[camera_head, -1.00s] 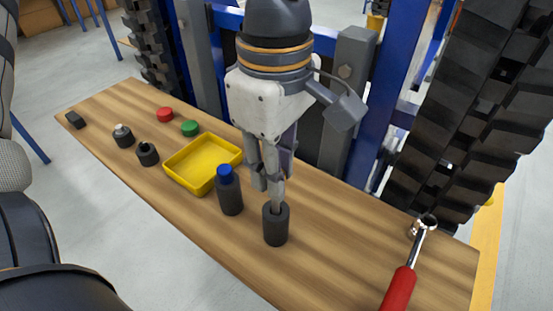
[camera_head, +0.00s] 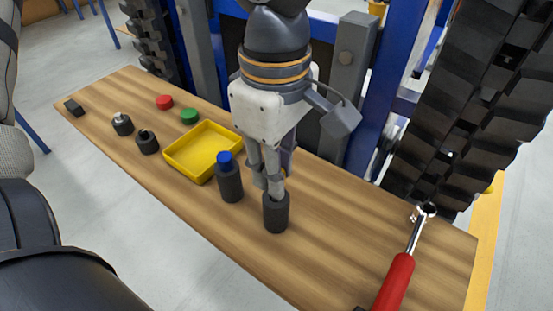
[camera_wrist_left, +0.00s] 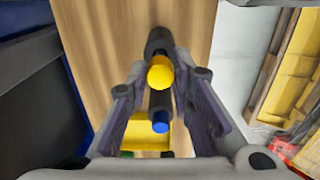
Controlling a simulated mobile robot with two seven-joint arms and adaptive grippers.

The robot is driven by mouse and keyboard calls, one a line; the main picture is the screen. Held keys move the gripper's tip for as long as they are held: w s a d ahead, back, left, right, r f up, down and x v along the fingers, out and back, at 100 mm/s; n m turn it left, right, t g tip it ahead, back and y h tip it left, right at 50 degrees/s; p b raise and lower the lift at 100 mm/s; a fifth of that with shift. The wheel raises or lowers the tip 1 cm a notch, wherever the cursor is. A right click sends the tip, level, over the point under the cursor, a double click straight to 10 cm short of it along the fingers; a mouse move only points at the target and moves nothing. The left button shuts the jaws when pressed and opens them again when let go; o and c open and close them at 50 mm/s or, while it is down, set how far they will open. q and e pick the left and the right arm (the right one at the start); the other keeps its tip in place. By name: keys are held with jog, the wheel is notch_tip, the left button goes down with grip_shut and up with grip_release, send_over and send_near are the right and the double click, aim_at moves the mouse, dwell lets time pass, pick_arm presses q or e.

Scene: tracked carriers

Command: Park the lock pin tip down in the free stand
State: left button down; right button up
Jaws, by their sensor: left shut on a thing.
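My left gripper (camera_head: 271,182) is shut, fingertips down at the mouth of a dark cylindrical stand (camera_head: 276,215) on the bench. In the left wrist view, the round yellow head of the lock pin (camera_wrist_left: 160,73) shows between the fingers, in line with that stand (camera_wrist_left: 159,40). The fingers hide the pin in the head view, so I cannot tell how deep its tip sits. A second dark stand (camera_head: 230,185), to the left, holds a blue-topped piece (camera_head: 224,159), also seen in the left wrist view (camera_wrist_left: 160,127). My right gripper is not in view.
A yellow tray (camera_head: 180,174) lies left of the stands, with red (camera_head: 164,102) and green (camera_head: 189,116) caps and small dark parts (camera_head: 147,143) beyond. A red-handled wrench (camera_head: 394,284) lies at right. Bare wood (camera_head: 335,225) separates it from the stands.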

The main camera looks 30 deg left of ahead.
pick_arm(q)
jog(key=shift+f, duration=1.45)
jog(key=c, duration=1.3)
grip_release()
jog(key=shift+c, duration=0.2)
notch_tip(320, 180, up, 12)
jog(key=shift+f, duration=0.1)
